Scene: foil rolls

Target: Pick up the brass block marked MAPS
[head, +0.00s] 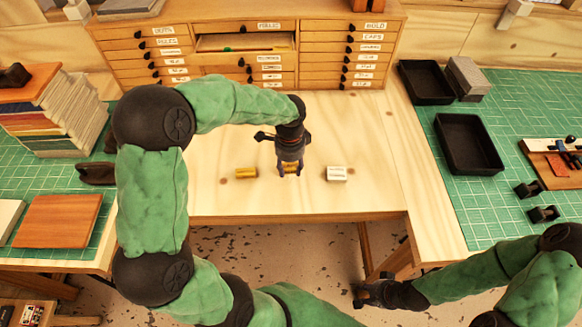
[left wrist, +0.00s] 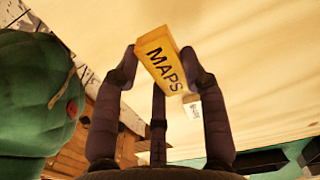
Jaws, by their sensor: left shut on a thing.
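The brass block marked MAPS (left wrist: 162,62) is between the fingers of my left gripper in the left wrist view, its lettered face towards the camera. In the head view the left gripper (head: 290,171) points down over the middle of the wooden bench, shut on this block, which is mostly hidden by the fingers. I cannot tell whether the block touches the bench. My right gripper (head: 360,291) is low at the right, in front of the bench and away from the blocks; its finger opening is unclear.
Another brass-coloured block (head: 246,173) lies left of the left gripper, and a white block (head: 336,174) lies to its right. A drawer cabinet (head: 247,50) with one open drawer stands behind. Black trays (head: 468,145) are on the right green mat. Bench wood around the blocks is clear.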

